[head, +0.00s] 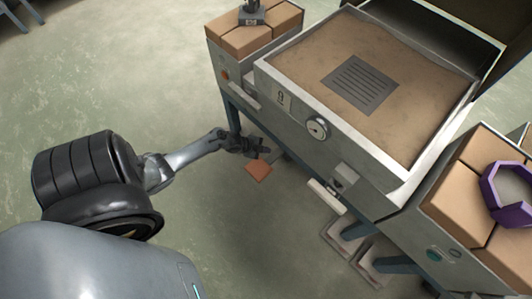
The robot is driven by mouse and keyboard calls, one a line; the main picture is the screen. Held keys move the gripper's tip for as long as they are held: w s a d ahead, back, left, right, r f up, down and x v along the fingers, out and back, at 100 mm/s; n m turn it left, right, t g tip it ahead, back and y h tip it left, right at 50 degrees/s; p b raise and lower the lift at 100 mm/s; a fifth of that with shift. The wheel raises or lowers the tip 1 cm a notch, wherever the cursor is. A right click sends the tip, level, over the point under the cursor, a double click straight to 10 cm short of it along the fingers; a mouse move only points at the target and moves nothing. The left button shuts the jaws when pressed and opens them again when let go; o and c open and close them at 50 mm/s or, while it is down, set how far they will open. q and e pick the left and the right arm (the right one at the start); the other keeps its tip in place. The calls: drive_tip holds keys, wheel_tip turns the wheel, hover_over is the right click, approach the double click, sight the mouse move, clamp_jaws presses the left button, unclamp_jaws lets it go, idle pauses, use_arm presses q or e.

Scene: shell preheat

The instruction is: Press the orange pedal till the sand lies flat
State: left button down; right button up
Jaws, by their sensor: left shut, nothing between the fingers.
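The orange pedal (259,171) sticks out low at the front of the grey machine, near its left leg. My left gripper (262,149) is shut and empty, just above and behind the pedal in the picture. I cannot tell whether it touches the pedal. The sand (420,100) fills the wide open tray on top of the machine. Its surface looks slightly uneven, with a dark slotted plate (360,84) lying in the middle. My right gripper is not in view.
A round gauge (317,128) sits on the machine's front. Two grey pedals or feet (345,236) stand low to the right. Side tables hold tan blocks (240,38) at left and a purple ring (505,190) at right.

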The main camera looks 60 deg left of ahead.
sight(265, 163)
use_arm(q)
drive_tip(key=shift+s+f+b, duration=0.15)
drive_tip(key=shift+f+b, duration=1.85)
drive_tip(key=shift+f, duration=0.2)
drive_tip(key=shift+s+f+b, duration=0.1)
drive_tip(key=shift+f+b, duration=1.9)
drive_tip(key=shift+f, duration=0.15)
drive_tip(key=shift+d, duration=0.1)
drive_tip(key=shift+f, duration=0.15)
drive_tip(key=shift+f, duration=0.25)
